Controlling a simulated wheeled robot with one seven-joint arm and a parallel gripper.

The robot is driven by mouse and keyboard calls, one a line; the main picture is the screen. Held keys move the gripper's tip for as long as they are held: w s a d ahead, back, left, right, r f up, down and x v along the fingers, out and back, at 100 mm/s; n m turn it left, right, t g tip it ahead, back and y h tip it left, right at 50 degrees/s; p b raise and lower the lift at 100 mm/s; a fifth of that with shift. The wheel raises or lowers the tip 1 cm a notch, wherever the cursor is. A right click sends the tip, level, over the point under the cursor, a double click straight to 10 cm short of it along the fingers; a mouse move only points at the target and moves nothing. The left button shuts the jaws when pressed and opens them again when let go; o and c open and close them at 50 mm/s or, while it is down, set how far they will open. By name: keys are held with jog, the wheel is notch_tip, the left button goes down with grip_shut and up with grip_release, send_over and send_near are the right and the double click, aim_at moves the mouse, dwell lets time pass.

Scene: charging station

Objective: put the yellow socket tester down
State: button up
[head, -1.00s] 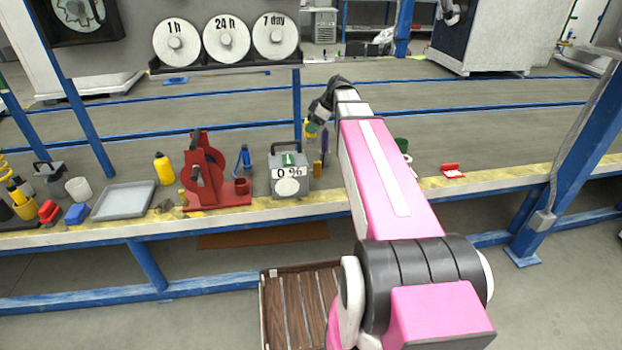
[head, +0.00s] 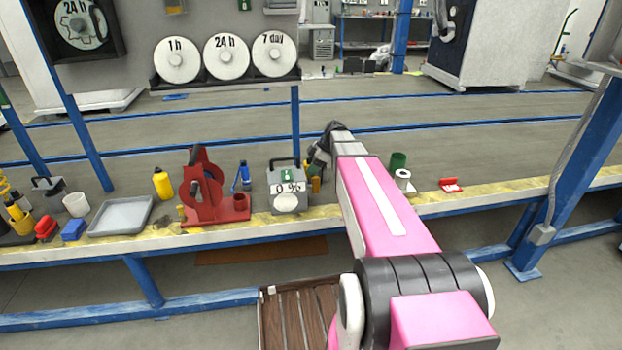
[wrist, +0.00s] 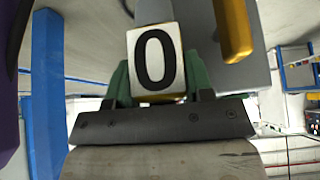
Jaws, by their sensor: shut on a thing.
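My gripper (wrist: 157,78) has green fingers and is shut on the yellow socket tester (wrist: 155,62). In the wrist view the tester's white face with a black 0 is towards me, and a yellow edge shows under it. In the head view my gripper (head: 314,164) is low over the bench, just right of the grey box with the 0 % sign (head: 285,186). My wrist hides most of the tester there, and I cannot tell whether it touches the bench top.
A yellow upright piece (wrist: 233,28) and a purple thing (wrist: 10,75) stand close by. A red stand (head: 203,190) is left of the grey box. A white roll (head: 402,178), green cup (head: 398,160) and red tray (head: 450,185) lie right of my arm.

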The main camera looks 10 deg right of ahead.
jog(key=shift+f, duration=2.55)
jog(key=shift+f, duration=0.1)
jog(key=o, duration=1)
jog(key=v, duration=1.2)
